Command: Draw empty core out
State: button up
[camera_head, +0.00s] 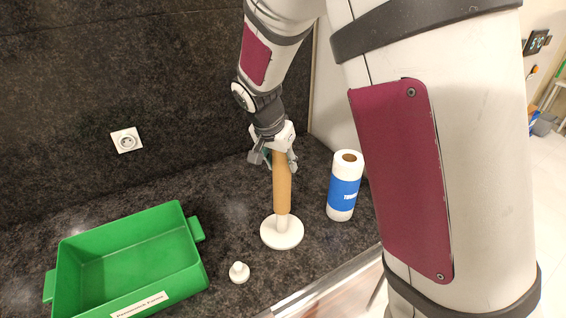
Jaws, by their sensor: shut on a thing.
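The empty core (282,190) is a tan cardboard tube. It is upright around the white post of the holder, and a short length of the post shows below its lower end. The holder's round white base (282,234) stands on the dark counter. My gripper (275,157) comes down from above and is shut on the core's upper end. The fingertips are partly hidden by the gripper's own body. A small white knob-like cap (239,272) stands on the counter left of the base.
A full paper towel roll (344,190) with a blue wrapper stands right of the holder. A green bin (130,250) with a white label is at the left and looks empty. A wall socket (127,140) is behind. The counter's front edge is at the lower right.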

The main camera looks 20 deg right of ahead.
jog(key=shift+r, duration=0.15)
jog(key=shift+r+p, duration=0.65)
jog(key=shift+r, duration=0.8)
jog(key=shift+r+p, duration=0.5)
jog(key=shift+r, duration=1)
